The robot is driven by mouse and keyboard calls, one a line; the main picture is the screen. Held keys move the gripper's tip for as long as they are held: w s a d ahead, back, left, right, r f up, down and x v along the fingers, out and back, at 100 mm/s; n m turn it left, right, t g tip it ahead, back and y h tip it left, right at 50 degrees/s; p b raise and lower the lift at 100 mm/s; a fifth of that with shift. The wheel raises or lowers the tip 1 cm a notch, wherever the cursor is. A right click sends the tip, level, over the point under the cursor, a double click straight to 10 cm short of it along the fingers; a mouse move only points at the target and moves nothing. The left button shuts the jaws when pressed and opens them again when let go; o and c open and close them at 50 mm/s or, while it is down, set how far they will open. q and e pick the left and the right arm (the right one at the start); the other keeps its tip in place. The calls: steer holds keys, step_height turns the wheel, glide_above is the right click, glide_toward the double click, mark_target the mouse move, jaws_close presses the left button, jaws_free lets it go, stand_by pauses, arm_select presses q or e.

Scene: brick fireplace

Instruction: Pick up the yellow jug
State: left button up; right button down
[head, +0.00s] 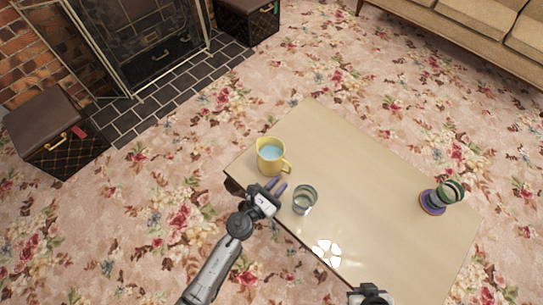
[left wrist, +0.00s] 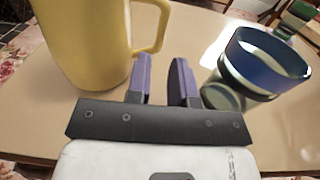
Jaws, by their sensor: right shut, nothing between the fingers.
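The yellow jug (head: 268,160) stands upright near the far left corner of the table, with light blue showing inside its rim. Its handle faces right, and the left wrist view shows the jug (left wrist: 85,45) large at the upper left. My left gripper (head: 278,187) is just on the near side of the jug, between it and a glass. Its two fingers (left wrist: 163,80) are apart with nothing between them; the left finger is close to the jug's handle. My right gripper (head: 370,291) is at the bottom edge, partly cut off, shut and empty.
The table's (head: 350,170) middle is clear.

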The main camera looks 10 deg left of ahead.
mark_target(289, 173)
arm_select(q)
steer(key=shift+b+x, duration=0.5)
steer(key=shift+x, duration=2.45)
steer(key=shift+r, duration=0.15)
steer(key=shift+s+a, duration=0.1)
steer(key=shift+s, duration=0.05)
steer(key=shift+c, duration=0.5)
jaws_close()
steer(key=shift+r, duration=0.1)
